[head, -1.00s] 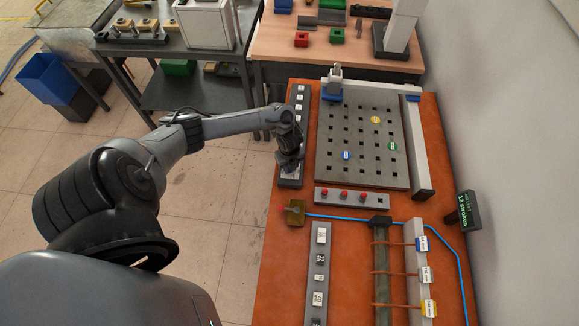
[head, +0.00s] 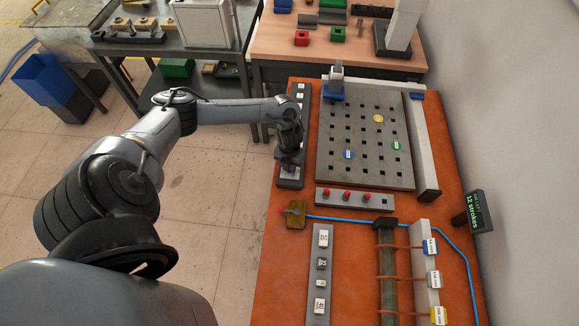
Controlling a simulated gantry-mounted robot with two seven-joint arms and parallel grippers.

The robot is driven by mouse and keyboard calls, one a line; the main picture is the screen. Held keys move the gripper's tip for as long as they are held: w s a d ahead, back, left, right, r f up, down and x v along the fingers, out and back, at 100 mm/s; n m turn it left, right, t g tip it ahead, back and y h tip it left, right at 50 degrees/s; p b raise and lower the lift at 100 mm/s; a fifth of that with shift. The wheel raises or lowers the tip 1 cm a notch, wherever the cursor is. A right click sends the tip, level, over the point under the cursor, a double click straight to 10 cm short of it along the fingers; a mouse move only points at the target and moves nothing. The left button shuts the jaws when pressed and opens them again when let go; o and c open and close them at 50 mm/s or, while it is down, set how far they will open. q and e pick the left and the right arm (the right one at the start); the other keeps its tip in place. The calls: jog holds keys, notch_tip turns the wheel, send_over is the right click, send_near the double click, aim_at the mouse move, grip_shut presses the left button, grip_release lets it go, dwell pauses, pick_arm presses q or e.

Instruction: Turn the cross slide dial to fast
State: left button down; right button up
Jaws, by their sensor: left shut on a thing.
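My left gripper (head: 290,159) reaches in from the left and points down at the near end of a long dark panel strip (head: 289,184) on the orange table's left edge. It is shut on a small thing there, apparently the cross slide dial. The fingers hide the dial, so I cannot read its setting. Several small white labels (head: 300,97) show farther up the strip. My right gripper is not in view.
A perforated grey plate (head: 367,172) with coloured tags lies right of the strip. A panel with red knobs (head: 346,195), a brass-coloured block (head: 296,220) and a labelled grey strip (head: 318,270) lie nearer. A display (head: 478,211) reading "12 strokes" stands at right.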

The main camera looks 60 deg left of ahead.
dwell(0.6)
pick_arm(q)
jog(key=c, duration=1)
grip_release()
jog(key=shift+o, duration=0.2)
jog(key=shift+r, duration=0.1)
notch_tip(320, 180, up, 11)
jog(key=shift+p, duration=0.3)
